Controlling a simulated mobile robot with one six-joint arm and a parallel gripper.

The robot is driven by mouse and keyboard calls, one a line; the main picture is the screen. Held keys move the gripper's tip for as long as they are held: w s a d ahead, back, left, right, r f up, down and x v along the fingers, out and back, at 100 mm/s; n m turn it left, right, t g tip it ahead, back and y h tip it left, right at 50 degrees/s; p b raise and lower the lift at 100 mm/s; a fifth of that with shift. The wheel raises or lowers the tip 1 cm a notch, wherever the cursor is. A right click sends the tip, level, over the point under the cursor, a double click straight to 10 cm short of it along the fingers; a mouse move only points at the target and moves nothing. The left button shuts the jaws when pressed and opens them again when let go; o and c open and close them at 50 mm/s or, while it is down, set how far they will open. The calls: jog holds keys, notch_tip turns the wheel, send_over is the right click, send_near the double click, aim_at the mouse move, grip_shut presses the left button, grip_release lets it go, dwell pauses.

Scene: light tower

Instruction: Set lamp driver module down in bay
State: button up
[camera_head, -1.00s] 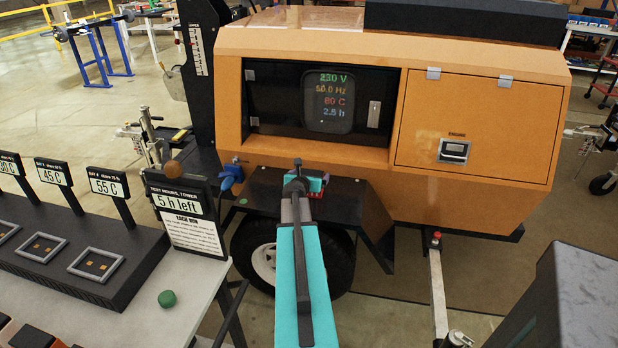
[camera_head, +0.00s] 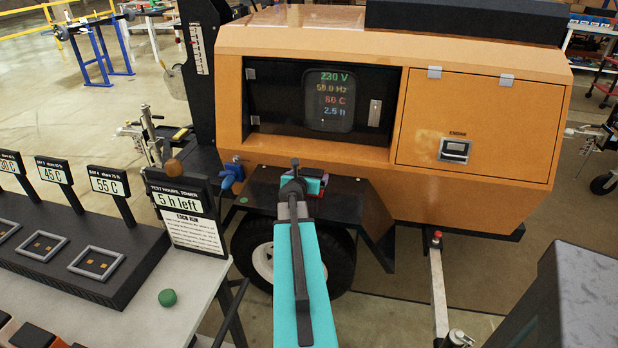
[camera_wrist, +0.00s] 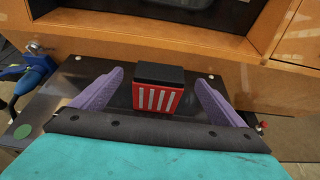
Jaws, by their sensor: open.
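The lamp driver module (camera_wrist: 158,98) is a red block with pale vertical fins and a black top part. In the wrist view it stands on a black shelf (camera_wrist: 112,124) at the front of the orange tower unit. My gripper (camera_wrist: 158,82) is open, with one purple finger on each side of the module and visible gaps between. In the head view my gripper (camera_head: 298,178) is over this shelf, and the arm hides most of the module. On the bench at left, framed bays (camera_head: 97,263) stand under temperature signs, with small gold contacts inside.
The orange tower unit (camera_head: 300,160) rises directly behind the shelf, with a lit display panel. A blue plug (camera_wrist: 32,82) hangs left of the shelf. A grey box (camera_head: 570,290) stands at right.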

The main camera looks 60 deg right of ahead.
jog(key=p+v, duration=0.2)
jog(key=v, duration=0.5)
jog(key=shift+a, duration=0.25)
jog(key=shift+s+r, duration=0.1)
jog(key=shift+r, duration=0.05)
dwell(0.4)
